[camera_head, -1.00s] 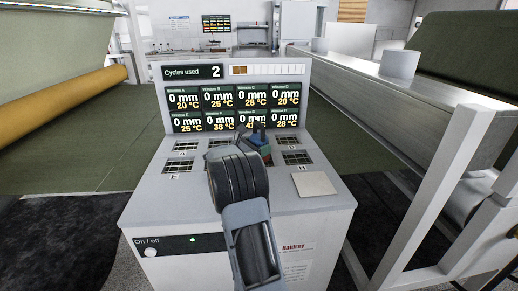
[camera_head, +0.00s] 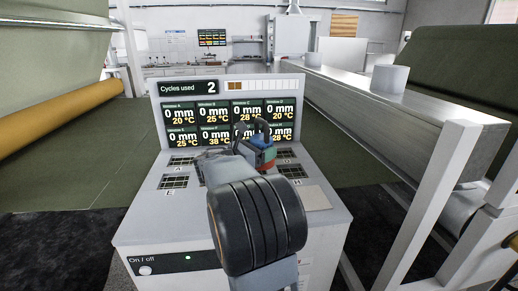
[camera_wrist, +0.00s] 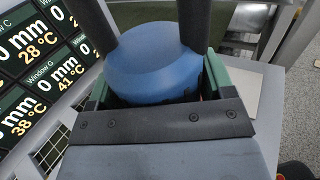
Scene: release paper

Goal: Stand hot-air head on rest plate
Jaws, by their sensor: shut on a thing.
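The hot-air head is a blue piece with green and red parts (camera_head: 265,150); I take it to be the thing in my gripper (camera_head: 254,132). In the wrist view its rounded blue body (camera_wrist: 155,70) sits between two dark fingers, with green edges on both sides. My gripper is shut on it, above the console top and in front of the lower-right displays. The rest plate is a pale square (camera_head: 316,197) on the console's right front corner, right of and nearer than the held head. Part of it shows in the wrist view (camera_wrist: 243,92). My arm hides the head's lower part.
The grey console (camera_head: 190,225) has labelled grille windows on top and a display panel (camera_head: 195,122) standing behind. My arm covers some middle windows. A long metal beam (camera_head: 400,105) and white frame stand to the right. A yellow roll (camera_head: 70,105) lies at left.

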